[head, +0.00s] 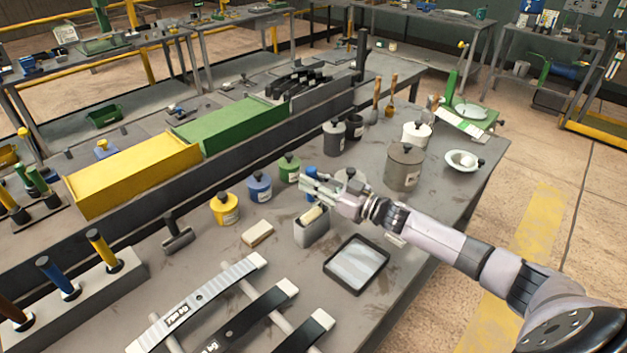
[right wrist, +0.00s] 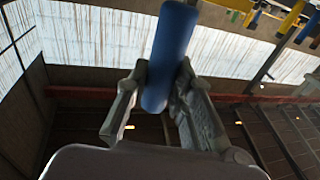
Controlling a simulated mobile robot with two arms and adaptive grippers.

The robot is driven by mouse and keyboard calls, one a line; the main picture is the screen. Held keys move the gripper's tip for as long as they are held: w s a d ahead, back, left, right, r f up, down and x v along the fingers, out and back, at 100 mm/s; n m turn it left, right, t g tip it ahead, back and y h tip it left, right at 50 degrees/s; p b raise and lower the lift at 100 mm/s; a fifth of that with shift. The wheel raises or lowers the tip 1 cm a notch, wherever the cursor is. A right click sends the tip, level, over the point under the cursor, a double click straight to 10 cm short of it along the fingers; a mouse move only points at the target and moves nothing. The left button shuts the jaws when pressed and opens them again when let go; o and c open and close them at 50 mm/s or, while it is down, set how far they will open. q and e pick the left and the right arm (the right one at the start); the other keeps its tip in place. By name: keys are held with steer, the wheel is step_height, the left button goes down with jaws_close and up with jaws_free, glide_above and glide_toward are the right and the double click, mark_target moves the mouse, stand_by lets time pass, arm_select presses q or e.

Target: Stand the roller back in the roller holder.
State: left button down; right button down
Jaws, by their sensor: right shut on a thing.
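My right gripper (head: 318,188) is shut on the blue handle (right wrist: 170,58) of the roller. In the head view the top of the blue handle (head: 311,171) shows just beyond the fingers. The roller's cream roll (head: 311,214) shows below the fingers, at the mouth of the grey roller holder (head: 312,234). The holder is a small open box standing on the bench. I cannot tell how deep the roll sits in it. The fingers hide the middle of the roller. The holder does not show in the right wrist view. My left gripper is not in view.
A dark-rimmed tray (head: 356,265) lies close to the right of the holder. A cream block (head: 257,233) and yellow (head: 225,209), blue (head: 259,187) and green (head: 289,168) pots stand to the left. A large grey pot (head: 404,168) stands behind the arm. Leaf springs (head: 196,302) lie in front.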

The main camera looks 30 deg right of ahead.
mark_target(313, 201)
steer(key=shift+f+b, duration=2.55)
steer(key=shift+f, duration=0.8)
steer(key=c, duration=1.3)
jaws_free()
steer(key=o, duration=0.5)
steer(key=shift+c, duration=0.2)
steer(key=shift+r+p, duration=3.25)
steer(key=shift+r, duration=0.35)
steer(key=shift+f, duration=0.1)
